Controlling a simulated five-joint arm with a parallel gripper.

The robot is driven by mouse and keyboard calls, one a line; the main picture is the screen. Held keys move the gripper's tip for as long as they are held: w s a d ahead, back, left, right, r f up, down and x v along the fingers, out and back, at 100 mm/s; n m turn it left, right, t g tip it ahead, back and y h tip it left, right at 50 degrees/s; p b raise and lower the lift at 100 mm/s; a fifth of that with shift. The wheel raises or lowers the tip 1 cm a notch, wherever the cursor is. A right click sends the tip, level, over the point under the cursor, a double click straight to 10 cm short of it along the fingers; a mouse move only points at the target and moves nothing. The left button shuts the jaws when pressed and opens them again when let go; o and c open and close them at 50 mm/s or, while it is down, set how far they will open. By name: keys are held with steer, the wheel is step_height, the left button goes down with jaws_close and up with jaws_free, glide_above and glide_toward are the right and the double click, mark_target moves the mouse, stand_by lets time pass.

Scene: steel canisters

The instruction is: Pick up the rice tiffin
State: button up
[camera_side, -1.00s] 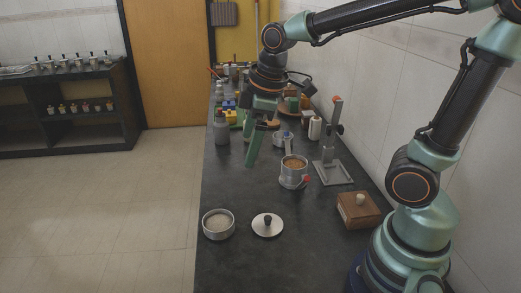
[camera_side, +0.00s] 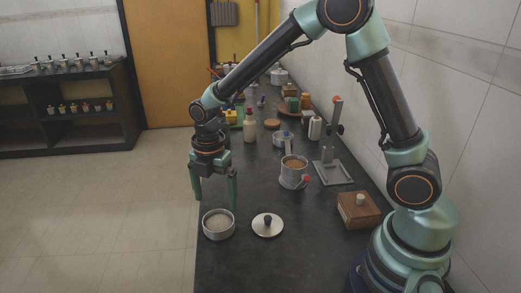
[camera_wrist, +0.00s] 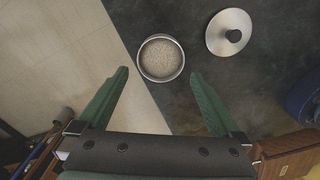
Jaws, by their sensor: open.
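The rice tiffin (camera_side: 219,232) is a round, open steel container with pale rice inside. It stands on the dark counter close to its left edge. In the wrist view the tiffin (camera_wrist: 161,58) lies just beyond the fingertips, roughly centred between the two fingers. My gripper (camera_side: 215,204) is open and empty, with its green fingers pointing down above and slightly behind the tiffin in the side view. The wrist view shows the fingers of my gripper (camera_wrist: 160,74) spread wide. Neither finger appears to touch the tiffin.
A steel lid with a black knob (camera_side: 267,226) lies right of the tiffin. A steel canister with brown contents (camera_side: 293,172) stands farther back, near a metal stand (camera_side: 333,170). A wooden box (camera_side: 358,210) sits at the right. Bottles and jars crowd the back.

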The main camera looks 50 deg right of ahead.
mark_target(219, 227)
step_height(219, 227, down, 7)
steer(key=shift+s+a+f, duration=0.1)
steer(key=shift+s+f, duration=0.05)
stand_by(0.4)
steer(key=c, duration=1.1)
